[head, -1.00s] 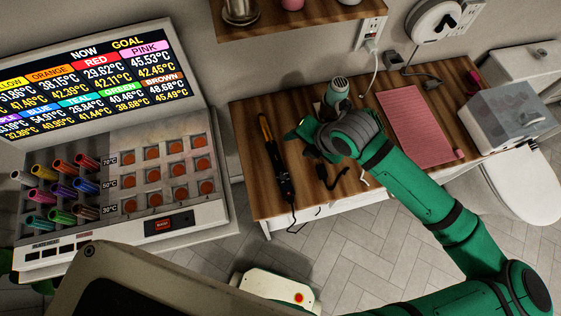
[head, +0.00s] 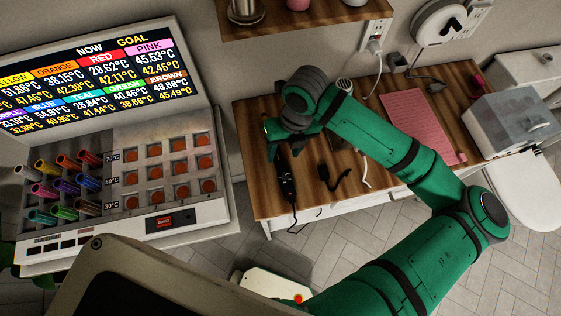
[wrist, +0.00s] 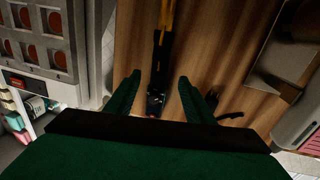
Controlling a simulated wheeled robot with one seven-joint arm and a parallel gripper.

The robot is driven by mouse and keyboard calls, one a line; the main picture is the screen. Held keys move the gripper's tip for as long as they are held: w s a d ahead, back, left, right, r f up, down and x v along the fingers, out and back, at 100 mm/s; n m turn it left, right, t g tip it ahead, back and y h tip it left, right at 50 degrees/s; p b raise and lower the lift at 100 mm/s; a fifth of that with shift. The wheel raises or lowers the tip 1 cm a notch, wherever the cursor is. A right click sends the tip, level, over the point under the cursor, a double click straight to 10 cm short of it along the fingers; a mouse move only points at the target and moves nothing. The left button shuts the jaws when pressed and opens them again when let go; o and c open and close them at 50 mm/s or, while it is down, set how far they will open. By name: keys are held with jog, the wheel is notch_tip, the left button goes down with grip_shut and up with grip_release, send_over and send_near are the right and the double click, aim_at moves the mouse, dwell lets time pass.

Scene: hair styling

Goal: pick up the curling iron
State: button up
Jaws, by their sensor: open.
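The curling iron lies on the wooden table. In the head view only its black handle (head: 287,183) and cord show, because my arm covers the barrel. In the wrist view the curling iron (wrist: 160,62) runs lengthwise near the middle, with an orange part at the top and a black handle below. My gripper (wrist: 156,84) is open, with one green finger on each side of the handle in this view. I cannot tell how far above the iron the fingers are. In the head view my gripper (head: 270,140) is over the left part of the table, partly hidden by the wrist.
A control station (head: 160,215) with several coloured rollers and a temperature screen stands left of the table (head: 262,205). A black cord (head: 333,178) lies right of the iron. A pink mat (head: 418,122) and a grey box (head: 512,120) are farther right. A shelf (head: 330,17) hangs above.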

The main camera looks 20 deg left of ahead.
aim_at(281, 160)
jog(key=shift+s+a+f, duration=0.1)
jog(key=shift+a+f, duration=0.05)
jog(key=shift+f, duration=0.75)
jog(key=shift+s+a+f, duration=0.1)
jog(key=shift+f, duration=0.85)
jog(key=shift+s+a+f, duration=0.1)
jog(key=shift+a+f, duration=0.05)
jog(key=shift+f, duration=0.75)
grip_shut()
